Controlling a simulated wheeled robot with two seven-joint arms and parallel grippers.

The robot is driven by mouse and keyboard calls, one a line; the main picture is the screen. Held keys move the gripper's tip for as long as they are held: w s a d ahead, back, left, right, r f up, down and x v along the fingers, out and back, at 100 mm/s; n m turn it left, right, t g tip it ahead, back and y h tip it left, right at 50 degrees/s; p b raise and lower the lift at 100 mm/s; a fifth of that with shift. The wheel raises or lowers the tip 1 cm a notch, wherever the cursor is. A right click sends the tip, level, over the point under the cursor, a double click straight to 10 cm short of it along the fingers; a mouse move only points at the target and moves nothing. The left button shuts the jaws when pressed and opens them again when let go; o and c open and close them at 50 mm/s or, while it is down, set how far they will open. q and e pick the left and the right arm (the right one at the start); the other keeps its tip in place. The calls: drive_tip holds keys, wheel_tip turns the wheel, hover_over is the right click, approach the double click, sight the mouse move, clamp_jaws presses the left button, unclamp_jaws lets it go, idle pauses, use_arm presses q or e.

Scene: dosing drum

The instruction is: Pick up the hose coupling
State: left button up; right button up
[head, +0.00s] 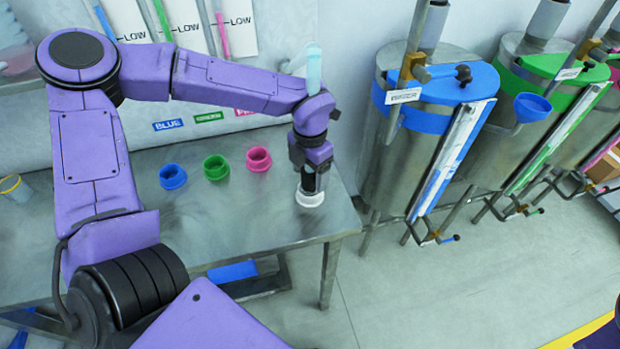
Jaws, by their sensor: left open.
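My left gripper (311,184) points down over the right end of the steel table (250,225). It is open, with its dark fingers right at a white round piece (309,199), which looks like the hose coupling. The white piece appears to sit on the table near its right edge. The fingers cover part of it, and I cannot tell whether they touch it. A blue (173,177), a green (215,168) and a pink ring-shaped piece (258,160) stand in a row to its left. My right gripper is not in view.
Steel drums with a blue lid (440,112) and a green lid (560,68) stand on the floor right of the table. A blue funnel (532,107) sticks out between them. Colour labels (208,117) are on the wall behind. The table front is clear.

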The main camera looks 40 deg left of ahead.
use_arm(q)
wheel_tip(320, 180, down, 2)
drive_tip(key=shift+f, duration=0.15)
drive_tip(key=c, duration=1.2)
drive_tip(key=shift+w, duration=0.1)
drive_tip(key=shift+c, duration=0.2)
